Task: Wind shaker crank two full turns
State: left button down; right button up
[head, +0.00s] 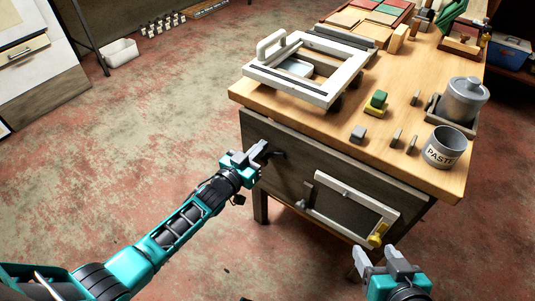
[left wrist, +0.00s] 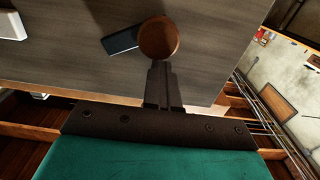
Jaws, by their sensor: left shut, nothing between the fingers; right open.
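The crank is on the dark front panel of the workbench. In the left wrist view I see its round brown knob (left wrist: 158,38) and a dark flat arm (left wrist: 120,41) beside it. In the head view the crank is a small dark shape (head: 277,154), partly hidden by my gripper. My left gripper (head: 262,150) is shut and empty, its tips right at the knob; I cannot tell whether they touch it. The shut fingers also show in the left wrist view (left wrist: 163,85). My right gripper (head: 379,259) is open and empty, low in front of the bench.
The wooden workbench (head: 395,165) carries a white frame (head: 335,93), a paste can (head: 444,148), a lidded grey pot (head: 463,100) and small blocks. A white frame with a yellow part (head: 350,202) is on the bench front, right of the crank.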

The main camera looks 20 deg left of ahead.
aim_at(262, 125)
pick_arm(q)
jog(key=shift+a+r, duration=0.1)
jog(key=shift+r, duration=0.1)
dwell(0.3)
jog(key=shift+w+a+r+p, duration=0.1)
jog(key=shift+a+r+p, duration=0.1)
jog(key=shift+r+p, duration=0.4)
jog(key=shift+r, duration=0.1)
jog(key=shift+w+a+r+p, duration=0.1)
jog(key=shift+a+r+p, duration=0.15)
jog(key=shift+r+p, duration=0.45)
jog(key=shift+w+a+r+p, duration=0.1)
jog(key=shift+a+r+p, duration=0.15)
jog(key=shift+r+p, duration=0.6)
jog(key=shift+r, duration=0.1)
jog(key=shift+w+a+r+p, duration=0.1)
jog(key=shift+a+r+p, duration=0.2)
jog(key=shift+r+p, duration=0.55)
